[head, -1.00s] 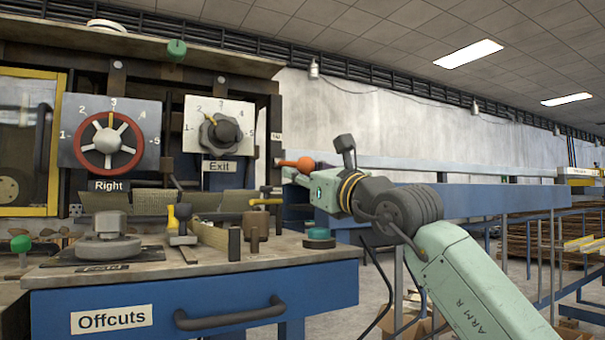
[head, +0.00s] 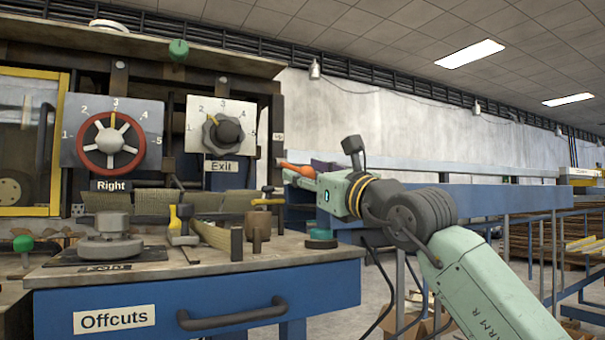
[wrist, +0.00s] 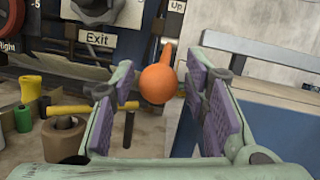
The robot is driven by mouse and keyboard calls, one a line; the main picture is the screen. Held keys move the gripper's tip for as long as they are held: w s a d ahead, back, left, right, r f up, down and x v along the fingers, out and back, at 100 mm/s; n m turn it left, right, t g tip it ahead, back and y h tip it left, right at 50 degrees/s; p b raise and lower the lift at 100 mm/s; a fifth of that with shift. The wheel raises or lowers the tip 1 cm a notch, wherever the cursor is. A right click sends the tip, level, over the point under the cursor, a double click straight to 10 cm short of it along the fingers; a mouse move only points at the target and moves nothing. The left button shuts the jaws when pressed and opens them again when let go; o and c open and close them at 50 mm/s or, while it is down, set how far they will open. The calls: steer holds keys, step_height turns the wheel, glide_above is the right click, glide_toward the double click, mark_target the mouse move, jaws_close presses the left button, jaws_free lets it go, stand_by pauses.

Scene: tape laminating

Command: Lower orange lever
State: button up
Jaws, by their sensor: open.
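The orange lever (wrist: 159,82) has a round knob and a short orange shaft. In the wrist view it stands between the open purple-padded fingers of my gripper (wrist: 165,108), with gaps showing on both sides. An "Up" label (wrist: 177,6) is on the panel above it. In the head view the orange lever (head: 298,169) shows just left of my gripper, which partly hides it. Whether the fingers touch the knob cannot be told from the head view.
A workbench (head: 210,262) with an "Offcuts" drawer stands at the left, carrying tools and a green tape roll (head: 321,239). A yellow-handled hammer (wrist: 80,110) lies left of my gripper. Blue rails (head: 440,200) run behind my arm. The "Exit" dial (head: 222,128) is up left.

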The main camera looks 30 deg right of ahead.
steer(key=v, duration=1)
steer(key=shift+s, duration=0.2)
